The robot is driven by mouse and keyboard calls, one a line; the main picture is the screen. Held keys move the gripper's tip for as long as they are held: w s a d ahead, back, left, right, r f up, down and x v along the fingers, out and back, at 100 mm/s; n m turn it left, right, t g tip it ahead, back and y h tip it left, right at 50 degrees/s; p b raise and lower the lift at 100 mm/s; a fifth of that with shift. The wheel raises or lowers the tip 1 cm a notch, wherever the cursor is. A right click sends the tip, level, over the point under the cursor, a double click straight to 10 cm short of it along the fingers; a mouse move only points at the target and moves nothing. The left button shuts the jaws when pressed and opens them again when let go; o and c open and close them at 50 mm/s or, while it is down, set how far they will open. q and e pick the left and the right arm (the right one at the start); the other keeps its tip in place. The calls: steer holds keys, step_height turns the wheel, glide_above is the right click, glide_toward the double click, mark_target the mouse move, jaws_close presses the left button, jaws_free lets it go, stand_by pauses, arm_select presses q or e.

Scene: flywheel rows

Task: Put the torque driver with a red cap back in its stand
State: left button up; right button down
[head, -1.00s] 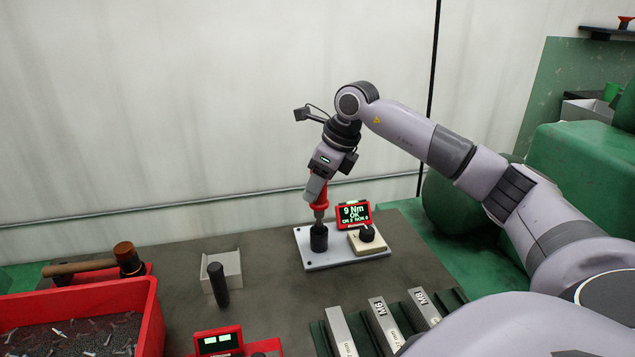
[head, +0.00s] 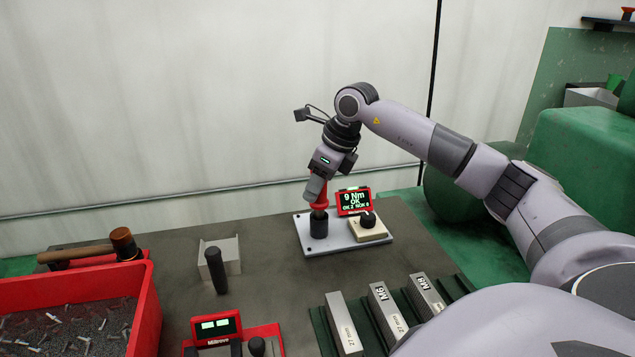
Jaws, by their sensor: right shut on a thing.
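My right gripper (head: 317,187) is shut on the torque driver, whose red part (head: 321,196) shows just below and beside the jaws. The driver is near upright, with its lower end at the top of a black cylinder (head: 319,228) on a white plate (head: 342,240). Whether it is seated inside the cylinder I cannot tell. A small red display (head: 354,201) on the plate reads "9 Nm OK". Beside it is a cream box with a black knob (head: 368,221). I cannot tell which fixture is the driver's stand. My left gripper is not in view.
A grey bracket (head: 232,256) with a black upright handle (head: 217,270) stands left of the plate. A red bin of screws (head: 150,310), a hammer (head: 95,249), a red unit with a display (head: 217,328) and labelled metal blocks (head: 384,303) occupy the front and left.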

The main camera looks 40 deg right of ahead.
steer(key=shift+r, duration=0.1)
steer(key=c, duration=0.5)
jaws_free()
steer(key=shift+c, duration=0.2)
steer(key=v, duration=0.7)
